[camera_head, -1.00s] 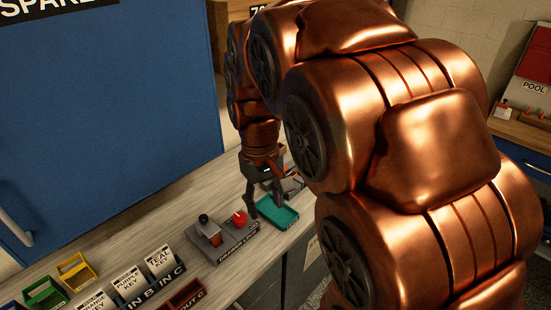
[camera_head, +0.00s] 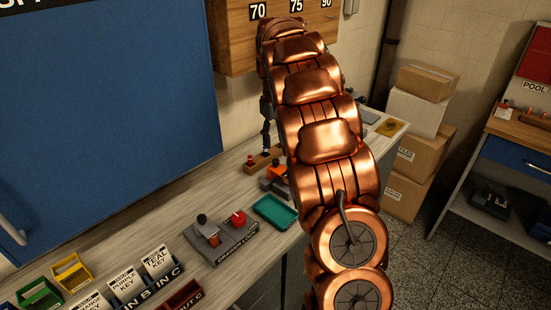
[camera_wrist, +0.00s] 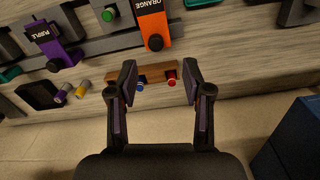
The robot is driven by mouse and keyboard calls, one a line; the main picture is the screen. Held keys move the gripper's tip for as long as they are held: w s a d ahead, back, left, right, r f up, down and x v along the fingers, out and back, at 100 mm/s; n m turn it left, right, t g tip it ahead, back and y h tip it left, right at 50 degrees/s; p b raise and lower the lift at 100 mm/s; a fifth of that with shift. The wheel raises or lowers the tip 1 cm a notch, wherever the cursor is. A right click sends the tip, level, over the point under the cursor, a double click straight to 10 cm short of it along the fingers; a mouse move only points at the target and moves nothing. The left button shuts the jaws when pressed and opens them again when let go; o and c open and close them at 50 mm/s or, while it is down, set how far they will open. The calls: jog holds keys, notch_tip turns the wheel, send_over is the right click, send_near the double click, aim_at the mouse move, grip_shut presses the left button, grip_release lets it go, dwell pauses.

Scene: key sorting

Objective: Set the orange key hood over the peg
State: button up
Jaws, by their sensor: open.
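An orange piece marked ORANGE (camera_wrist: 152,22), with a black knob at its near end, sits at a grey station at the top of the wrist view. Orange also shows beside my arm in the head view (camera_head: 278,172). My gripper (camera_wrist: 158,78) is open and empty. Its fingertips point towards a small wooden block (camera_wrist: 155,70) with a red and a blue piece on its side; the orange piece is beyond them. In the head view my arm hides most of the gripper. I cannot tell which upright is the peg.
A purple piece (camera_wrist: 48,40) sits at a similar station. A teal tray (camera_head: 275,211) and a grey base with a red knob (camera_head: 238,217) stand on the bench. Labelled bins (camera_head: 130,285) are at the front left. Cardboard boxes (camera_head: 415,150) are stacked beyond the bench end.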

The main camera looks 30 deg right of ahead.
aim_at(276, 160)
jog(key=shift+w+d+f, duration=0.3)
jog(key=shift+f, duration=0.3)
jog(key=shift+f+p, duration=0.8)
jog(key=shift+f, duration=2.7)
grip_shut()
